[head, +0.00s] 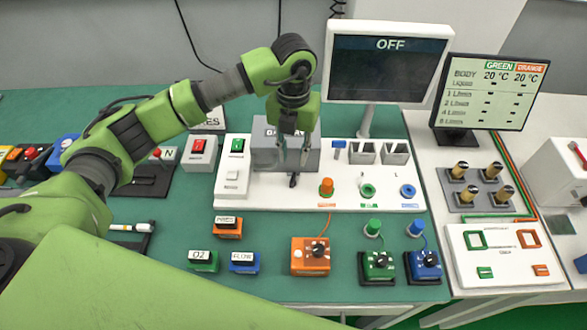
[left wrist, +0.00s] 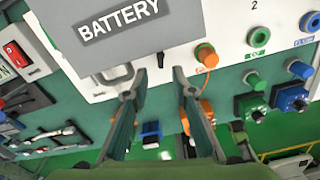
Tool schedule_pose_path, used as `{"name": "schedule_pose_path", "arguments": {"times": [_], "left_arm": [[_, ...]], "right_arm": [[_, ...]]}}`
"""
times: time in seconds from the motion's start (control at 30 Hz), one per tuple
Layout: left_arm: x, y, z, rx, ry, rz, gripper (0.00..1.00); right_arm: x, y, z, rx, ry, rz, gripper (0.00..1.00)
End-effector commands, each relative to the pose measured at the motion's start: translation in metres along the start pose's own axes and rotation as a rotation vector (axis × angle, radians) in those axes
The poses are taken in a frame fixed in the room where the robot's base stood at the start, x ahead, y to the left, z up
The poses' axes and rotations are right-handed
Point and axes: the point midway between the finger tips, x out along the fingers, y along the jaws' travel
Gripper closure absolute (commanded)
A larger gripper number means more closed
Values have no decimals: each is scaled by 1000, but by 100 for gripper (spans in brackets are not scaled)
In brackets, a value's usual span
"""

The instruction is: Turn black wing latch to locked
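The black wing latch (head: 293,180) is a small dark piece on the white panel, just below the grey battery box. In the left wrist view the latch (left wrist: 160,62) stands roughly upright in the picture, beyond the gap between my fingertips. My left gripper (head: 293,153) is above the panel in front of the grey battery box (head: 265,158). Its two fingers are apart with nothing between them, as the left wrist view (left wrist: 158,88) also shows. The latch appears clear of both fingers. My right gripper is not in view.
An orange knob (head: 326,187) stands close to the right of the latch. Green and blue ports sit further right on the white panel (head: 270,199). A monitor (head: 385,68) reading OFF rises behind. Orange, green and blue boxes stand in front on the green table.

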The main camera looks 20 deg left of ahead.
Motion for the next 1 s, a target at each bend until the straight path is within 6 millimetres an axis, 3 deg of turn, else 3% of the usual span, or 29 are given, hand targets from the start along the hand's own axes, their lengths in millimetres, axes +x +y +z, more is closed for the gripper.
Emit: {"name": "schedule_pose_path", "arguments": {"times": [0.2, 0.4, 0.8, 0.83, 0.9, 1.0], "left_arm": [[44, 0, -1, 0, 4, 1, 76], [71, 0, 0, 0, 2, 0, 76], [81, 0, 0, 1, -1, 0, 76], [81, 0, 0, 1, -1, 0, 78], [81, 0, 0, 1, -1, 0, 96], [80, 0, 0, 1, -1, 0, 100]], "right_arm": [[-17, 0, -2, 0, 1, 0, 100], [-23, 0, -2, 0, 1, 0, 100], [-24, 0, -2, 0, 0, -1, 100], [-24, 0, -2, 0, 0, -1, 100], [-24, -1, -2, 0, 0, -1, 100], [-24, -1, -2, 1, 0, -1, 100]]}}
